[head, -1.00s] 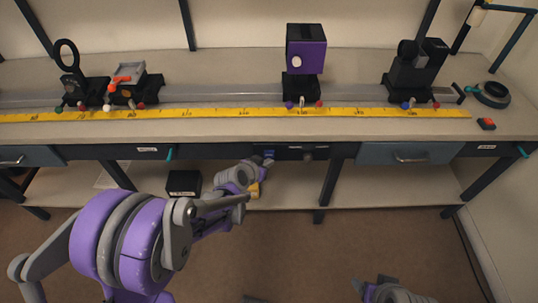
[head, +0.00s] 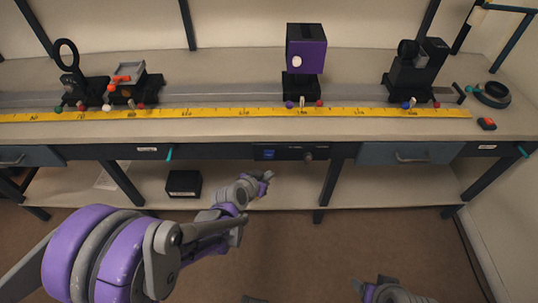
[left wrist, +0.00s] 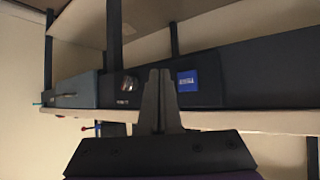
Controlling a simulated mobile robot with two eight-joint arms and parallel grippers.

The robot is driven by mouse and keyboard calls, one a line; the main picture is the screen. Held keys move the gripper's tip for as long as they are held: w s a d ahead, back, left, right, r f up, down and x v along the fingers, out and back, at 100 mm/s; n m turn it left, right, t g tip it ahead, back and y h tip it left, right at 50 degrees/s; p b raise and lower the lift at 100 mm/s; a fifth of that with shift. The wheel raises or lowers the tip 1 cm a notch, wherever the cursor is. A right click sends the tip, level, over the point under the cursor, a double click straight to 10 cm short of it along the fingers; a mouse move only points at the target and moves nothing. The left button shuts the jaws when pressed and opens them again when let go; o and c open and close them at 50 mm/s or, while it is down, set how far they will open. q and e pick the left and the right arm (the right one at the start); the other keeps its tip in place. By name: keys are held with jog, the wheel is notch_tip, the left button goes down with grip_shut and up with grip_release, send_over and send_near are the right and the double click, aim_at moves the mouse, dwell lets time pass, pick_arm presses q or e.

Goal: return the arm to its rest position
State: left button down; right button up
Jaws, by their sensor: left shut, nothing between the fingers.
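My left arm comes in from the lower left in the head view. Its gripper (head: 267,176) is in front of the bench's front edge, below the drawer line, clear of the bench top. In the left wrist view the two grey fingers (left wrist: 160,100) are together with nothing between them. The bench front with a blue display (left wrist: 187,81) shows behind them. Part of my right arm (head: 393,293) shows at the bottom edge of the head view; its finger state is unclear.
The bench top (head: 230,130) carries a rail with a yellow scale (head: 240,113) and several mounts, including a purple box (head: 306,47). A black box (head: 184,183) stands on the lower shelf. Bare floor (head: 290,245) lies in front.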

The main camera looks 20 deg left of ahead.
dwell(0.7)
pick_arm(q)
jog(key=s+a+r+n+g+y, duration=0.1)
jog(key=s+a+r+g, duration=0.15)
jog(key=s, duration=1.15)
jog(key=s+a+r+n+g+y, duration=0.1)
jog(key=s+r+n+g+y, duration=0.15)
jog(key=s, duration=1.05)
notch_tip(320, 180, up, 17)
jog(key=w+p, duration=0.2)
jog(key=p, duration=1.3)
jog(key=shift+w+d+r+m+h+p, duration=0.15)
jog(key=shift+d+r+m+h+p, duration=0.05)
jog(key=shift+m+h+p, duration=0.15)
pick_arm(e)
notch_tip(320, 180, up, 18)
jog(key=w, duration=0.2)
jog(key=shift+f+t, duration=0.15)
jog(key=shift+t, duration=0.25)
jog(key=shift+s, duration=0.1)
